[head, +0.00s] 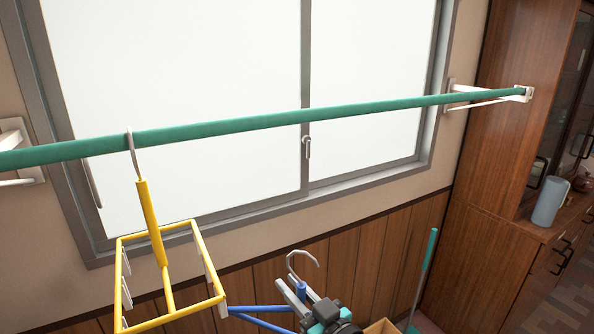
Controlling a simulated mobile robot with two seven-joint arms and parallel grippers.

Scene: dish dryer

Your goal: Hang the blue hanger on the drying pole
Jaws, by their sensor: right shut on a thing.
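The green drying pole (385,105) runs across the head view in front of the window, rising slightly to the right. The blue hanger (258,309) is at the bottom middle, below the pole. Its pale metal hook (303,260) points up and stands clear of the pole. My right gripper (297,294) is shut on the hanger near its blue neck. The gripper and the bottom edge of the picture hide much of the hanger. My left gripper is not in view.
A yellow hanger (150,221) with pale clips hangs from the pole at the left. White brackets (487,95) hold the pole to the wall. The pole right of the yellow hanger is bare. A wooden cabinet (505,130) with a blue pitcher (549,202) stands at the right.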

